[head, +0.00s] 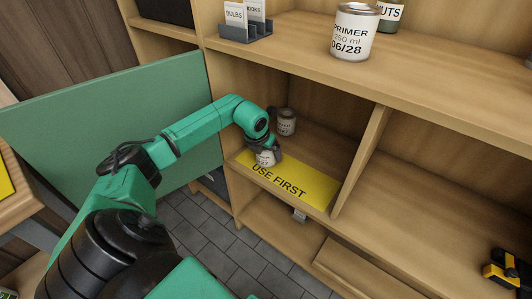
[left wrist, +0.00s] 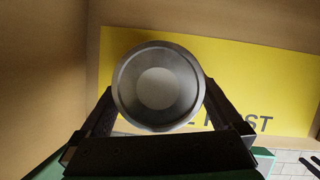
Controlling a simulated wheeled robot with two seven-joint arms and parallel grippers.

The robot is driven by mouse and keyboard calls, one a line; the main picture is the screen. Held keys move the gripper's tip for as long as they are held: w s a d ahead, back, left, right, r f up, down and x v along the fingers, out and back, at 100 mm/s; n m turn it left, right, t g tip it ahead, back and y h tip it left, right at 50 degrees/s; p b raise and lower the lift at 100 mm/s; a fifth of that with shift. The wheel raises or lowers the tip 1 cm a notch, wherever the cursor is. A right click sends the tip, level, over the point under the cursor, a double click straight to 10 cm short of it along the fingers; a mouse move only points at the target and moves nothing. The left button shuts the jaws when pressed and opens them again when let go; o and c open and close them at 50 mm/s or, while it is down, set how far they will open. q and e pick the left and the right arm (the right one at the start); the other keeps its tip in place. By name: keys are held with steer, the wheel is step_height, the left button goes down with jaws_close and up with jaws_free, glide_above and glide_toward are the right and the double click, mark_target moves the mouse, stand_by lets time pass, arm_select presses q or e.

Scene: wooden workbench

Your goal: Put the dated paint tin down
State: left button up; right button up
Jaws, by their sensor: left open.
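A small pale tin (head: 265,158) stands on the yellow "USE FIRST" strip (head: 318,191) at the front of the left compartment. Its writing is too small to read. My left gripper (head: 267,149) is at this tin, with its jaws open. In the left wrist view the tin's round grey top (left wrist: 158,87) sits between the two black fingers (left wrist: 158,100), one on each side; I cannot tell whether either touches it. The yellow strip (left wrist: 235,65) shows behind it. A second small tin (head: 286,122) stands farther back. My right gripper is not in view.
A larger tin (head: 354,30) marked "PRIMER 250 ml 06/28" stands on the top shelf, beside a "NUTS" jar (head: 390,14) and a card holder (head: 245,30). An upright divider (head: 360,160) bounds the compartment on the right. A green panel (head: 110,120) stands at left.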

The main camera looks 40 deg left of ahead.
arm_select(q)
steer(key=shift+r, duration=0.4)
steer(key=p+v, duration=0.1)
steer(key=v, duration=1)
steer(key=shift+s+p, duration=0.3)
steer(key=shift+p, duration=0.05)
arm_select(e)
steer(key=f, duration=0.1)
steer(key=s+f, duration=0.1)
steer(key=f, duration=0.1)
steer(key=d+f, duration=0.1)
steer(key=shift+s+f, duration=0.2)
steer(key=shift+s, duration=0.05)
arm_select(q)
steer(key=shift+r, duration=0.15)
